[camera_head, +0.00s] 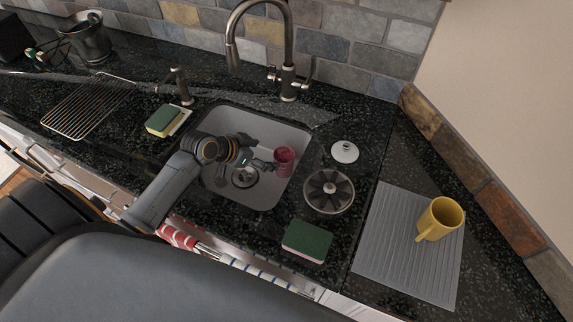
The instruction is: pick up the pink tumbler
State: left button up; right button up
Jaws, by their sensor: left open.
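The pink tumbler (284,160) stands in the right part of the grey sink (294,138). My left arm comes in from the left, over the sink's front left edge. My left gripper (268,166) is open, with its fingertips just left of the tumbler. Whether the fingertips touch the tumbler is too small to tell. My right gripper is not in view.
The faucet (288,75) rises behind the sink. A strainer (329,191), a white lid (345,151) and a green sponge (307,241) lie right of the sink. Another sponge (163,120) and a wire rack (88,108) lie left.

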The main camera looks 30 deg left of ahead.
aim_at(291, 157)
pick_arm(q)
jog(key=x, duration=1)
jog(key=shift+w+d+f, duration=0.1)
jog(key=shift+w+f, duration=0.1)
jog(key=c, duration=1.4)
